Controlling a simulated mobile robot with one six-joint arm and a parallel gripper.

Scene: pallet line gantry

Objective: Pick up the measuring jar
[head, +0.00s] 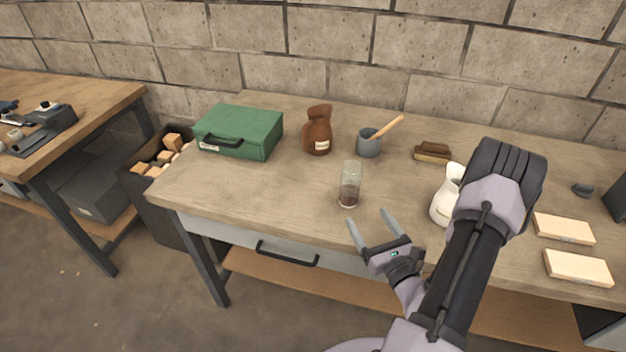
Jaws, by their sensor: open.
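The measuring jar is most likely the clear glass vessel (350,184) standing upright near the front edge of the workbench, with something dark in its bottom. My gripper (367,221) is open and empty, just in front and a little to the right of the glass vessel. Its two fingers point toward the back of the bench and appear apart from the glass. A white pitcher (446,205) stands to the right, partly hidden by my arm.
On the workbench (240,185) are a green case (239,132), a brown jug (318,130), a grey mortar with a wooden-handled pestle (369,142), a brush (433,152) and two pale blocks (564,228). Bare bench lies left of the glass. A block wall closes the back.

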